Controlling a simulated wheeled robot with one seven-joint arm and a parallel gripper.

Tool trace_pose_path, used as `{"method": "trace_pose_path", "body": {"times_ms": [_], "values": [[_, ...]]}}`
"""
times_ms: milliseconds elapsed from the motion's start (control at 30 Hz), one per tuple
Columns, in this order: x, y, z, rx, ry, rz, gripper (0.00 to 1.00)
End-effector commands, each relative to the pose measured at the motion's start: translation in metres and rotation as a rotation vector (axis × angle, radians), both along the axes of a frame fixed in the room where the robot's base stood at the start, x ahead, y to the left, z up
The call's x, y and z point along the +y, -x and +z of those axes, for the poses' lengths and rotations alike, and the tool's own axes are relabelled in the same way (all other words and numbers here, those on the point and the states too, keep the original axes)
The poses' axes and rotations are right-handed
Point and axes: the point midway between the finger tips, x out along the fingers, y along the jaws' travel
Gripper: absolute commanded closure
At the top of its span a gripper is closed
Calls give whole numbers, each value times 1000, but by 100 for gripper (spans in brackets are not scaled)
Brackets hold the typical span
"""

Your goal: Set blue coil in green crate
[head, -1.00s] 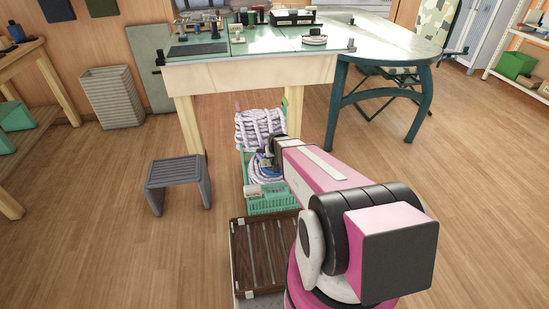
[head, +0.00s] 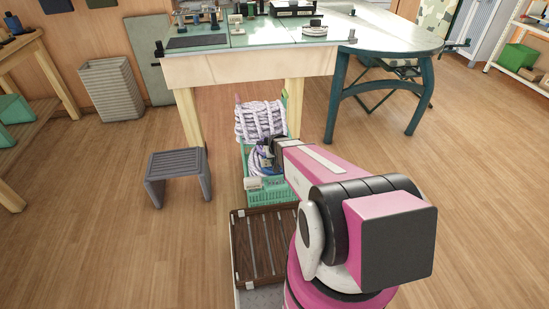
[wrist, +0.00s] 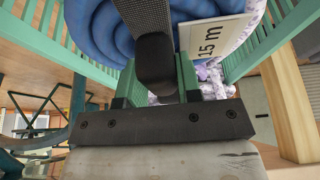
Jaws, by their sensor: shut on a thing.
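The blue coil (wrist: 95,30) shows in the wrist view behind my gripper's finger, and a small blue part of it (head: 262,157) shows in the head view. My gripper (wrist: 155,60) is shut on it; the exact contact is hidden. The green crate (head: 272,194) stands on the floor before the workbench. Its slatted walls (wrist: 265,50) show on both sides of the blue coil in the wrist view. My gripper (head: 268,152) is at the crate in the head view. How deep the coil sits is hidden.
A white-purple coil (head: 260,120) is stacked at the crate's back. A label reading 15 m (wrist: 212,38) is beside my finger. A dark slatted wooden box (head: 262,246) lies in front, a grey stool (head: 177,163) to the left. Workbench legs (head: 188,118) stand behind.

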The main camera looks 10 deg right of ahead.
Motion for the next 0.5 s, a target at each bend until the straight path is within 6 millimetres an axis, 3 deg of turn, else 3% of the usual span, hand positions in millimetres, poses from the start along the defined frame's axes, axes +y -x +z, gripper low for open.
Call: {"method": "trace_pose_path", "body": {"times_ms": [500], "values": [[0,0,-4,-1,0,0,100]]}}
